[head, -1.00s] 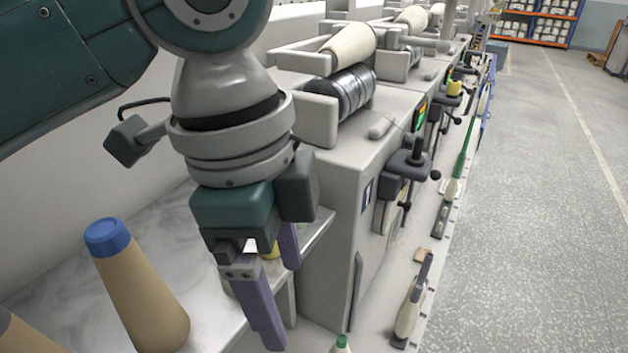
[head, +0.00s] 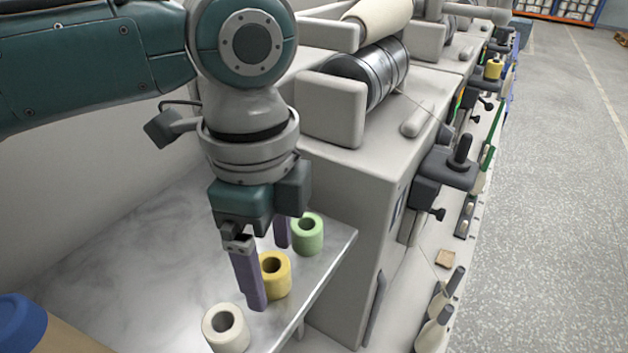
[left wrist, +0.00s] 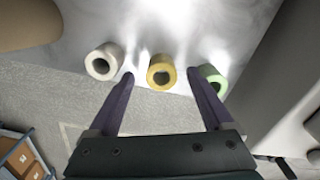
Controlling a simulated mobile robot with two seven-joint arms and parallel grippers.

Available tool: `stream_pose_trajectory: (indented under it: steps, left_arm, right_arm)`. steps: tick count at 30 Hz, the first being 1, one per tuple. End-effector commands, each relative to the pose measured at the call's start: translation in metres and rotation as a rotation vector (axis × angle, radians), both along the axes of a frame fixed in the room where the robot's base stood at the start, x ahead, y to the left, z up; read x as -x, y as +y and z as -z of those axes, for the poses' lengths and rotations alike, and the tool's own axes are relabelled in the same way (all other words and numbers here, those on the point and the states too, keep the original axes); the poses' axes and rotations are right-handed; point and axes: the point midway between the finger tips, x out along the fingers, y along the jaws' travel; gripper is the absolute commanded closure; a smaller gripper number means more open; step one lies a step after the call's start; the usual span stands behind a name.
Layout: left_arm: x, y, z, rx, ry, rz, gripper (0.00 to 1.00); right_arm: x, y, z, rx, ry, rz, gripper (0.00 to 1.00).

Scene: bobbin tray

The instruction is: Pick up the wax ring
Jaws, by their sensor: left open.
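Three short hollow wax rings stand in a row on the pale shelf (head: 130,265): a white one (head: 226,328) in front, a yellow one (head: 276,283) in the middle and a green one (head: 308,240) at the back. My left gripper (head: 268,272) points down at the yellow ring, its purple fingers open. One finger hides the left part of that ring. In the left wrist view the yellow ring (left wrist: 161,72) lies between the fingertips of the left gripper (left wrist: 160,76). There the white ring (left wrist: 103,62) and the green ring (left wrist: 211,80) lie outside the fingers. Contact cannot be told.
A tan cone with a blue top (head: 22,325) stands at the lower left on the shelf. The grey machine (head: 345,190) rises right beside the shelf end. Cream bobbins (head: 436,325) stand along its lower ledge. The floor (head: 545,220) at right is clear.

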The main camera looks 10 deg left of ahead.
Motion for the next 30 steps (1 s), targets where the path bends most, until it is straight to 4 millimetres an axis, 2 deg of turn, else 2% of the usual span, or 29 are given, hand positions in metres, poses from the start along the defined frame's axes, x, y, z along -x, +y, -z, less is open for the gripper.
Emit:
stream_pose_trajectory:
  steps: [3, 11, 30]
  left_arm:
    - [-0.0006, 0.0002, 0.0148, 0.000, -0.001, -0.002, 0.16]
    - [-0.0007, 0.0002, 0.0171, 0.000, -0.002, -0.001, 0.16]
    - [-0.0009, 0.0002, 0.0168, 0.000, -0.002, -0.001, 0.86]
  right_arm:
    - [-0.0007, -0.0006, 0.0040, 0.002, -0.002, -0.001, 0.22]
    - [-0.0020, -0.0007, 0.0030, 0.003, -0.005, -0.001, 0.22]
    - [-0.0026, 0.0011, 0.0028, -0.004, -0.007, 0.003, 0.22]
